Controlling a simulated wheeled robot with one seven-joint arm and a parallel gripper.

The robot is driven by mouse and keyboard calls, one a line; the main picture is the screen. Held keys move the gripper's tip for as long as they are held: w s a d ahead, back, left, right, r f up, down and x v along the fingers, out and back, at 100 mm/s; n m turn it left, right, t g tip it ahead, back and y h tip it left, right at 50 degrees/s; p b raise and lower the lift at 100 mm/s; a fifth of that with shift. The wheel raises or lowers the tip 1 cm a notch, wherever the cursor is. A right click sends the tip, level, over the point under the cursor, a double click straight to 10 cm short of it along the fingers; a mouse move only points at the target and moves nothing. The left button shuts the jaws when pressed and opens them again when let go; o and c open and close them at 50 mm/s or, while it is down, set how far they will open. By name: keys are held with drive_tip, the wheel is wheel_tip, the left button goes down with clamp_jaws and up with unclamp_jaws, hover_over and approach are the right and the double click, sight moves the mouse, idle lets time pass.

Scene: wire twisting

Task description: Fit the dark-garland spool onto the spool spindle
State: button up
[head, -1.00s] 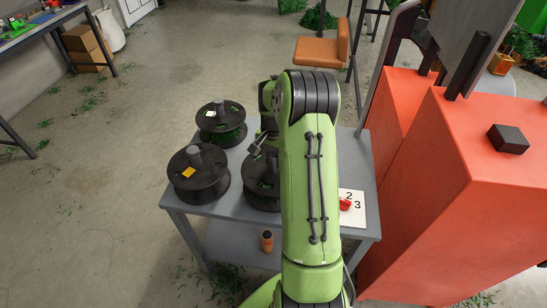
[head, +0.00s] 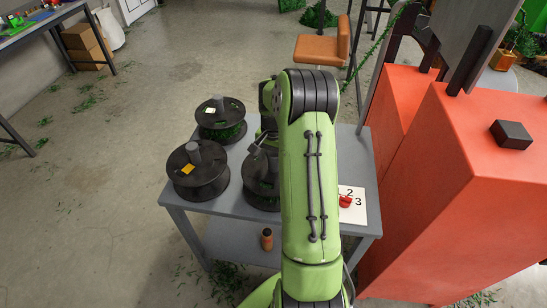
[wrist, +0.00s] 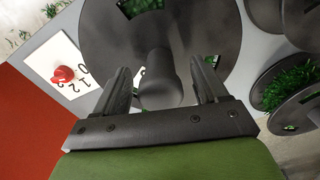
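Three dark spools stand on the grey table: one with a whitish-green label at the back (head: 220,128), one with an orange label at front left (head: 205,182), and one partly hidden behind my arm (head: 258,190). I cannot tell for sure which is the dark-garland spool. In the wrist view my gripper (wrist: 160,75) is open, its fingers on either side of the grey hub post (wrist: 158,85) of a spool (wrist: 100,35); I see narrow gaps and no clear grip. Green garland shows through that spool's flange cutouts. I cannot pick out the spindle.
A red knob (head: 345,201) sits on a white numbered plate at the table's right. A large orange-red machine (head: 440,200) borders the table on the right. A copper-coloured cup (head: 267,239) stands on the lower shelf. Other spools (wrist: 287,90) crowd the wrist view's right side.

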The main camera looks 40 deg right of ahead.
wheel_tip(320, 180, up, 16)
drive_tip(key=p, duration=0.2)
drive_tip(key=shift+f+p, duration=0.15)
drive_tip(key=shift+p, duration=0.25)
